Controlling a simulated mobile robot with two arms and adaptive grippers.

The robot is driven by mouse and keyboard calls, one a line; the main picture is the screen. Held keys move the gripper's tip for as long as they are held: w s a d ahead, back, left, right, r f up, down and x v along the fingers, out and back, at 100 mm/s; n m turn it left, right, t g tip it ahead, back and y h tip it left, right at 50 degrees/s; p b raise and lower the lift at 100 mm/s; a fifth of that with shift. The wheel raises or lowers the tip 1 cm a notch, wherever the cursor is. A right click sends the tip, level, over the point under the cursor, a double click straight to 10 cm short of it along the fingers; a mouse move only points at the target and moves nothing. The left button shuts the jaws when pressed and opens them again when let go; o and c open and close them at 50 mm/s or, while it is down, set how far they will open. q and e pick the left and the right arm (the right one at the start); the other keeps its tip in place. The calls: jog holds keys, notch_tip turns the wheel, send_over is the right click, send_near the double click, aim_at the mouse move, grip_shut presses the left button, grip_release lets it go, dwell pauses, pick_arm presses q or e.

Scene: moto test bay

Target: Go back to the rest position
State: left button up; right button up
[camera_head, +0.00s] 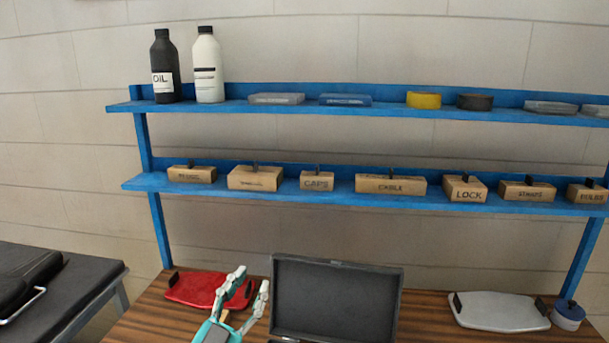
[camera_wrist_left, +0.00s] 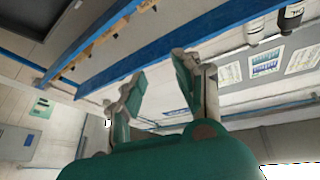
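My left gripper (camera_head: 250,284) comes up from the bottom of the head view, in front of the wooden bench top (camera_head: 142,322). Its two light-tipped fingers point up and stand apart. The left wrist view also shows the left gripper (camera_wrist_left: 160,82) open, with nothing between its fingers. In the head view it overlaps the right side of a red tray (camera_head: 195,290) and is left of an open dark case (camera_head: 337,298). I cannot tell the exact gap to either. My right gripper is not in view.
A blue two-tier shelf (camera_head: 300,197) stands behind the bench. It carries a black oil bottle (camera_head: 164,68), a white bottle (camera_head: 208,68) and several labelled boxes such as the LOCK box (camera_head: 466,190). A grey tray (camera_head: 499,311) and a round container (camera_head: 568,314) sit at the right.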

pick_arm(q)
jog(key=s+a+f+n+g+y, duration=0.3)
jog(key=a+f+n+y, duration=0.15)
jog(key=f, duration=0.35)
jog(key=s+a+f+n+g+y, duration=0.35)
jog(key=a+f+y, duration=0.2)
jog(key=f, duration=0.25)
jog(key=s+f+m+g+h, duration=0.1)
jog(key=s+f+g, duration=0.45)
jog(key=s, duration=0.65)
jog(key=s+f+g, duration=0.5)
jog(key=s+f, duration=0.2)
jog(key=s, duration=0.4)
notch_tip(320, 180, down, 30)
jog(key=g+b, duration=0.1)
jog(key=b, duration=0.4)
jog(key=s+a+f+b, duration=0.1)
jog(key=s+f+b, duration=0.1)
jog(key=s+f, duration=0.6)
jog(key=s+a+f+g+b, duration=0.1)
jog(key=s+a+f+b, duration=0.1)
jog(key=s+f, duration=0.6)
notch_tip(320, 180, down, 6)
jog(key=shift+s+a+f+m+b, duration=0.15)
jog(key=shift+s+f+m+b, duration=0.05)
jog(key=shift+s+m+b, duration=0.25)
jog(key=shift+w, duration=0.1)
